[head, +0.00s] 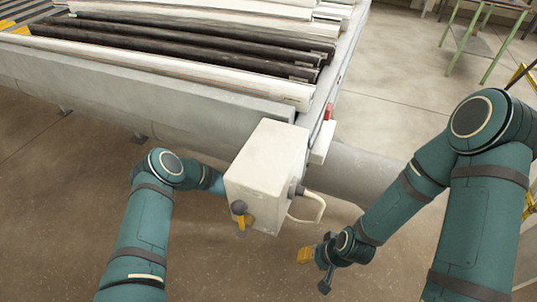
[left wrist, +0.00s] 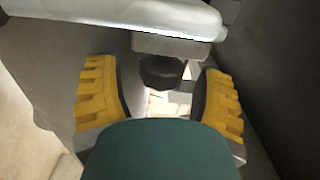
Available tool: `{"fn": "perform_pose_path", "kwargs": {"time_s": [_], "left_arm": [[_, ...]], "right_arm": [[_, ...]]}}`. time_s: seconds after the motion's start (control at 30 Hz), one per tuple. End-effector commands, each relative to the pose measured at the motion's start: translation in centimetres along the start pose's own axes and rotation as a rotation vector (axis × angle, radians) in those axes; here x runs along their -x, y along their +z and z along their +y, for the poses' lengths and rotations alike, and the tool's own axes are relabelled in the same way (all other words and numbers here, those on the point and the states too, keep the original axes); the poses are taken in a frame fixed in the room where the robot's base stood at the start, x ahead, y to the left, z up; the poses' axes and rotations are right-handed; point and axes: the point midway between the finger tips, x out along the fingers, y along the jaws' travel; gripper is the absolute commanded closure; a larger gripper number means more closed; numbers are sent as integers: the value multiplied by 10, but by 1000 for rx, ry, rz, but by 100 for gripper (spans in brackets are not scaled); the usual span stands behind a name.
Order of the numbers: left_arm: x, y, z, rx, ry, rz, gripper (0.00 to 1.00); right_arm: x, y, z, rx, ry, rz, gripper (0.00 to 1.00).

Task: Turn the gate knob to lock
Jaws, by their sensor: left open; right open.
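In the left wrist view a dark round knob (left wrist: 160,72) sits under a small grey block (left wrist: 172,46). My left gripper (left wrist: 160,95) is open, with its yellow finger pads on either side of the knob and a gap at each side. In the head view the left hand goes behind a cream box (head: 262,172) at the bench's corner, so its fingers are hidden there. A dark round part with a yellow piece (head: 241,216) shows at the box's lower front; I cannot tell its exact role. My right gripper (head: 315,269) is open and empty, low to the right of the box.
The bench (head: 180,100) carries several dark and white profiles. A grey pipe (head: 365,180) runs on behind the box. A pale looped handle or cable (head: 314,210) sticks out from the box's right side. The floor at right is open, with a green-legged stand (head: 480,45) farther back.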

Motion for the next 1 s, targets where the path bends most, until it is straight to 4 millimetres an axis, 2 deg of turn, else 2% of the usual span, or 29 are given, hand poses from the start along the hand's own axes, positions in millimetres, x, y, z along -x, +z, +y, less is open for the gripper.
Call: {"fn": "perform_pose_path", "kwargs": {"time_s": [0.33, 0.53, 0.77, 1.0], "left_arm": [[-3, 0, 0, 0, 1, 1, 30], [-3, 0, 0, -1, 1, 1, 100], [-3, 0, -2, 0, 20, -1, 100], [-3, 1, -6, -1, 159, -3, 100]], "right_arm": [[-1, 0, 0, 0, 0, 1, 53], [-1, 0, 0, 0, 0, 1, 53], [5, 0, -2, 0, 0, -1, 53], [34, 2, -13, -2, -1, -13, 53]]}}
